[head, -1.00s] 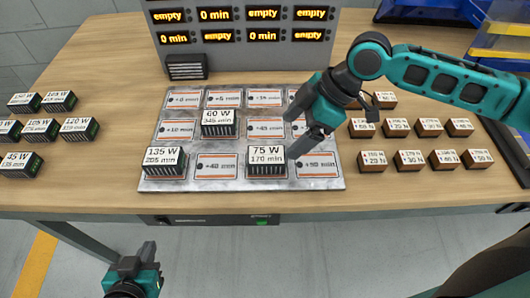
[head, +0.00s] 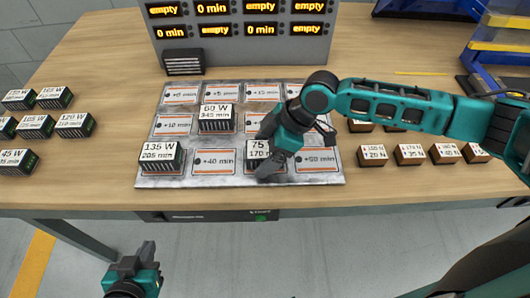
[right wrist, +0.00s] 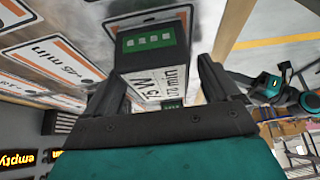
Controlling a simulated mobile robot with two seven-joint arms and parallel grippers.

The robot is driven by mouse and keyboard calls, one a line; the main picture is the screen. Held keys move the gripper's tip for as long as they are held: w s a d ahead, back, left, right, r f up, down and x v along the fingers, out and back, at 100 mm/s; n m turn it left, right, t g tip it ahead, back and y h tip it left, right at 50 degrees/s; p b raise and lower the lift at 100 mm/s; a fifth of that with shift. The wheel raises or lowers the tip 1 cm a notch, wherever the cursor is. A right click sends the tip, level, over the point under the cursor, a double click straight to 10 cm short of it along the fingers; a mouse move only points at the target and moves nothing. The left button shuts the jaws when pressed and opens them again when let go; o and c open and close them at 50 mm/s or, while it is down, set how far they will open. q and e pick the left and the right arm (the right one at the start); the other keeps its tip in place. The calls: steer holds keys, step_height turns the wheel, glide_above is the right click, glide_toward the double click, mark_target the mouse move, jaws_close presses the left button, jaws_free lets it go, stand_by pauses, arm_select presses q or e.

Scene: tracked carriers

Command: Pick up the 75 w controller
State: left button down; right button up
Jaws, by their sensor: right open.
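The 75 W controller (head: 256,146) is a dark finned block with a white label, on the front row of the grey tray (head: 190,181). My right gripper (head: 266,158) is at it and hides its right part. In the right wrist view the controller (right wrist: 152,84) lies between the two open fingers, label facing the camera, with its green-marked end showing. I cannot tell whether a finger touches it. My left gripper (head: 144,262) hangs low at the bottom left, away from the table; its jaw state is unclear.
On the tray stand the 135 W controller (head: 162,158) and the 60 W controller (head: 216,118). Several more blocks (head: 36,126) are at the left, and small brown blocks (head: 410,154) at the right. A display panel (head: 240,38) stands behind the tray.

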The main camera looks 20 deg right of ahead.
steer(key=shift+c, duration=0.2)
steer(key=c, duration=1.2)
steer(key=shift+r, duration=0.1)
steer(key=shift+c, duration=0.2)
